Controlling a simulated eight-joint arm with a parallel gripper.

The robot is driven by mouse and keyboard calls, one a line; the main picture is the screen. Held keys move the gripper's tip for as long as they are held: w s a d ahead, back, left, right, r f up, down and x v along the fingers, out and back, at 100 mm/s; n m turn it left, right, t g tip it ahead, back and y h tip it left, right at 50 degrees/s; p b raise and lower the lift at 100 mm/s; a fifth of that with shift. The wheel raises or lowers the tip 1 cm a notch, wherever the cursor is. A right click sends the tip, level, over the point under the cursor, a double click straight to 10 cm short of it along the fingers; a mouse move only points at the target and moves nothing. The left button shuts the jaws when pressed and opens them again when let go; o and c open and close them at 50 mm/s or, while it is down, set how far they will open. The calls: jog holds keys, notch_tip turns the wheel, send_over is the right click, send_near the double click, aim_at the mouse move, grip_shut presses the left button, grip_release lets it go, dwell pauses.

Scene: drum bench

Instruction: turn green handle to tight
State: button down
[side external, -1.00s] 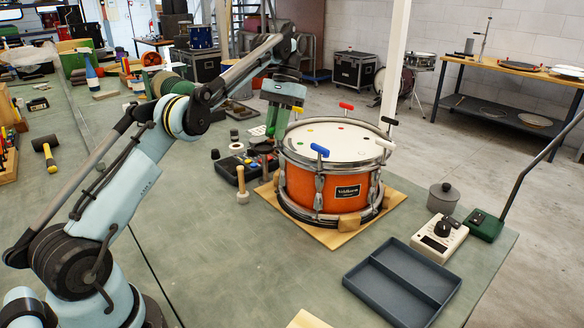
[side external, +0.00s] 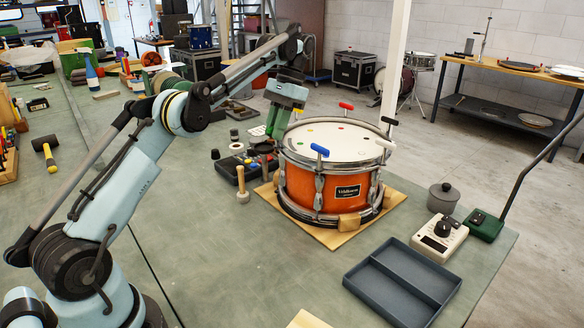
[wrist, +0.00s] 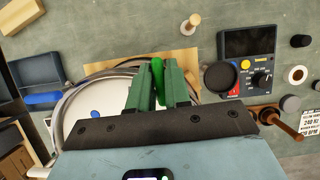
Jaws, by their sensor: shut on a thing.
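An orange drum (side external: 327,187) with a pale head and metal hoops stands on a wooden board. My gripper (side external: 274,132) is at the drum's far left rim, pointing down. In the wrist view its green fingers are closed around the bright green handle (wrist: 157,72), which shows between them. In the side view the fingers hide most of that handle. A blue handle (side external: 320,150), a red handle (side external: 346,105), a black handle (side external: 389,120) and a white handle (side external: 385,144) stand around the rim. How tight the green handle is cannot be seen.
A dark device with knobs (wrist: 250,50) lies close beside the drum, with a wooden peg (side external: 242,182) near it. A divided grey tray (side external: 402,282), a lidded pot (side external: 443,198) and a pale meter (side external: 440,238) stand to the right.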

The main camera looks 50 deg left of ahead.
jog(key=c, duration=1.2)
grip_release()
jog(key=shift+o, duration=0.2)
jog(key=shift+n, duration=0.3)
